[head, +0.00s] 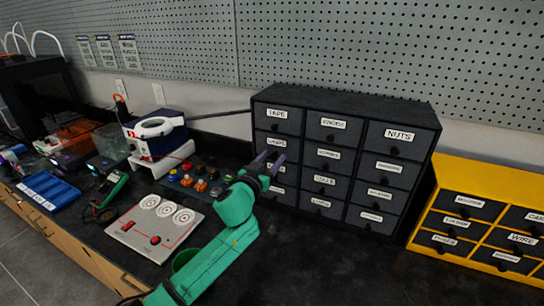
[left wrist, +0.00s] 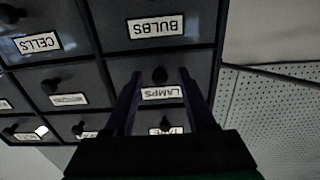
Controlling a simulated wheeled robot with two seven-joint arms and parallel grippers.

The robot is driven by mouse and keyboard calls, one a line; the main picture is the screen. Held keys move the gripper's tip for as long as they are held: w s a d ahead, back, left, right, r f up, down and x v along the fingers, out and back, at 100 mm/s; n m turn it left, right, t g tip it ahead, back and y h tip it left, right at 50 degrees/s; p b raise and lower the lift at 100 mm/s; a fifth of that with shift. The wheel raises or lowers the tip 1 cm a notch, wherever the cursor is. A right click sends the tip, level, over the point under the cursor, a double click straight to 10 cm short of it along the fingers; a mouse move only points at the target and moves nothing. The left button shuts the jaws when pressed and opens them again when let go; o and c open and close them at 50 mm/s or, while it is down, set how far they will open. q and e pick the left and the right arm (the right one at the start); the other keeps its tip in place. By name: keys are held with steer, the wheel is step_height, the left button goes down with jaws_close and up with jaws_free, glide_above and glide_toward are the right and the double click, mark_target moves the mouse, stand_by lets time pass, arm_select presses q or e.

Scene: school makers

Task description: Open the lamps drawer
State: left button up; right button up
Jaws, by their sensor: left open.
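The dark drawer cabinet (head: 343,99) stands on the bench against the pegboard. The lamps drawer (head: 277,142) is second from the top in its left column and looks shut. In the left wrist view, which is upside down, its label (left wrist: 162,93) reads LAMPS and its round dark knob (left wrist: 160,76) shows between my fingers. My left gripper (head: 271,159) is open and empty in front of the left column, one finger on each side of the knob in the picture. Whether the fingers touch the knob or drawer front cannot be told. The right gripper is not in view.
A yellow drawer cabinet (head: 482,183) stands to the right. A grey board with round targets (head: 155,226), a tray of coloured knobs (head: 196,184) and a white device (head: 154,128) lie to the left. The bench in front of the dark cabinet is clear.

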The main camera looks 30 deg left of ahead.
arm_select(q)
steer(key=shift+w, duration=0.3)
jaws_close()
stand_by(1.2)
